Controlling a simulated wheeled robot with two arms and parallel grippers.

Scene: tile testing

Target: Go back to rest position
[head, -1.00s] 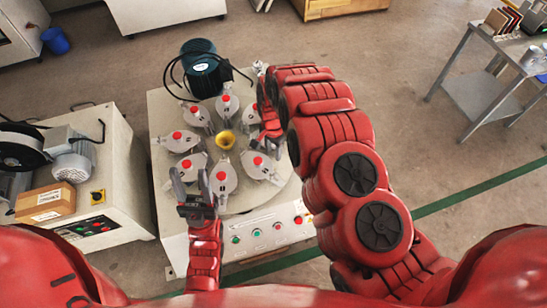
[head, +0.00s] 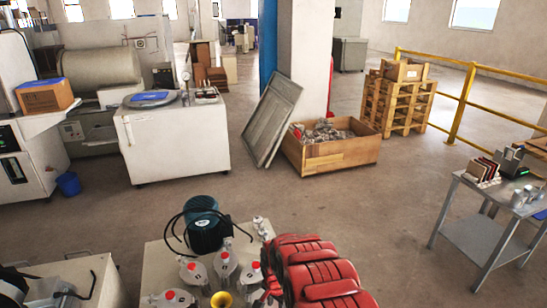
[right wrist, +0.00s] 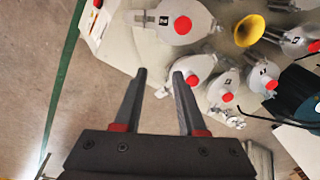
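My right arm (head: 315,272) reaches over the right side of the test machine in the head view; its gripper is hidden there. In the right wrist view my right gripper (right wrist: 158,73) is open, with two dark fingers apart and nothing between them. Its fingertips are near the grey jars with red knobs (right wrist: 182,26); I cannot tell whether they touch. The jars also show in the head view (head: 225,264), around a yellow funnel (head: 221,299). My left gripper is not in view.
A dark green motor (head: 203,230) stands at the machine's back. A metal side table (head: 478,236) with tile samples is at right. A wooden crate (head: 335,155), pallets (head: 398,105) and a white cabinet (head: 178,145) stand further back. The floor between is open.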

